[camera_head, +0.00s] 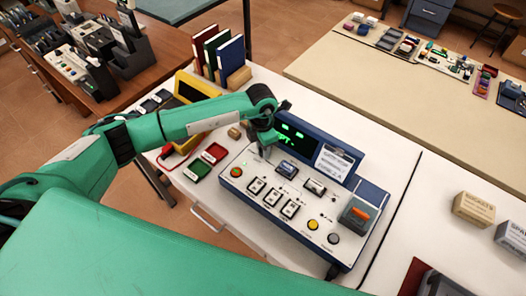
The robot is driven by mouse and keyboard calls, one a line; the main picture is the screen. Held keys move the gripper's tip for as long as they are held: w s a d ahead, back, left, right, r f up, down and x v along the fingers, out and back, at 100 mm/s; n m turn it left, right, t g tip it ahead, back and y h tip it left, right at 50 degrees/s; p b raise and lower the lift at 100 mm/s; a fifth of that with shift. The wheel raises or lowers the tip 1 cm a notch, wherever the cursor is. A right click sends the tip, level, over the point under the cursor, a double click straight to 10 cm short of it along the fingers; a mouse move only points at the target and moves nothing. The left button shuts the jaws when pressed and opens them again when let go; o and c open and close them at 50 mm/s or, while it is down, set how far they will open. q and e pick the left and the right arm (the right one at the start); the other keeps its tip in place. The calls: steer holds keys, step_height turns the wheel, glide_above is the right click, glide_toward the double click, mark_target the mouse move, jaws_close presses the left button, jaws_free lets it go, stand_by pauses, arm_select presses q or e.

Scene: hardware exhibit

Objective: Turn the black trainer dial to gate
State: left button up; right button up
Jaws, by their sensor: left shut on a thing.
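The trainer (265,215) is a white, blue-edged console on the white table, with a raised blue display box (318,143) at its back that shows green marks. My left gripper (266,150) reaches down to the upper left part of the panel, in front of the display box. It is shut on the black dial there; the gripper hides most of the dial, and its pointer and the labels around it are too small to read. My right gripper is not in view.
The panel also has a red button (236,172), several white switches, a yellow button (312,225) and an orange rocker (361,212). A yellow device (186,90), red and green trays and upright binders (231,57) stand to the left and behind. Small boxes (473,209) sit at right.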

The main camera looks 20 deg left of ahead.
arm_select(q)
steer(key=m+b, duration=0.4)
steer(key=b, duration=0.2)
steer(key=shift+w+f+m, duration=0.1)
steer(key=shift+f+m, duration=0.05)
steer(key=shift+m, duration=0.45)
steer(key=shift+b, duration=0.5)
steer(key=shift+r+m+b, duration=0.25)
steer(key=shift+m+b, duration=0.05)
steer(key=shift+m, duration=0.2)
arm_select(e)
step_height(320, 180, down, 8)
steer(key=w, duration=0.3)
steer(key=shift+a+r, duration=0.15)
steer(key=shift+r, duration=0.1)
arm_select(q)
steer(key=o, duration=1)
